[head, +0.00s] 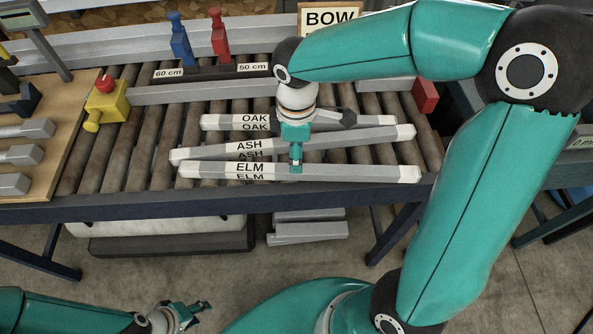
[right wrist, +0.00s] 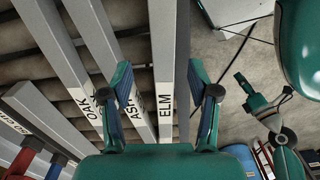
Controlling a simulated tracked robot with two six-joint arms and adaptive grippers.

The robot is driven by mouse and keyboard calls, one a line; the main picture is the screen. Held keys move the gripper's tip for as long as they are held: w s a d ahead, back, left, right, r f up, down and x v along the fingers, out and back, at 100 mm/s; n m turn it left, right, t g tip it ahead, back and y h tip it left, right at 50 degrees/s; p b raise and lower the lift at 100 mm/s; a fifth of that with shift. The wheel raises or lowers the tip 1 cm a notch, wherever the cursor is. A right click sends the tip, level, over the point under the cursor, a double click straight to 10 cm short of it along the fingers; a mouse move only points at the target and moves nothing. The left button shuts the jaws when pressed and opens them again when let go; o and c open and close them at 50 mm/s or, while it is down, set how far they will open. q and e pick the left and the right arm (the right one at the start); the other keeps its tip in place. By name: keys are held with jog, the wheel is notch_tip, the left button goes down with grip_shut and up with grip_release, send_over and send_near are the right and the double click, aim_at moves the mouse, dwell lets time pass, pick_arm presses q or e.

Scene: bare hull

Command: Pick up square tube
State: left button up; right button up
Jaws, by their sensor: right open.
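Three pale grey square tubes lie on the roller conveyor (head: 150,150), labelled OAK (head: 350,121), ASH (head: 330,138) and ELM (head: 340,173). ELM is nearest the front edge; ASH lies slightly aslant behind it, OAK behind that. My right gripper (head: 296,168) points down over ELM. In the right wrist view my open right gripper (right wrist: 160,75) has one finger on each side of the ELM tube (right wrist: 168,60) in the picture, the left finger over the ASH tube (right wrist: 135,85). I cannot tell its height above them. My left gripper (head: 193,312) is low at the bottom left, open and empty.
A wooden board (head: 65,130) with several tube ends is on the left, beside a yellow block with a red knob (head: 106,104). Blue (head: 180,40) and red (head: 220,36) clamps stand behind, marked 60 cm and 50 cm. More bars (head: 308,232) lie under the conveyor.

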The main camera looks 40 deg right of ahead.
jog(key=f, duration=0.4)
jog(key=shift+s+d+f, duration=0.1)
jog(key=shift+s+d, duration=0.05)
jog(key=shift+s, duration=0.15)
jog(key=shift+f, duration=0.5)
grip_shut()
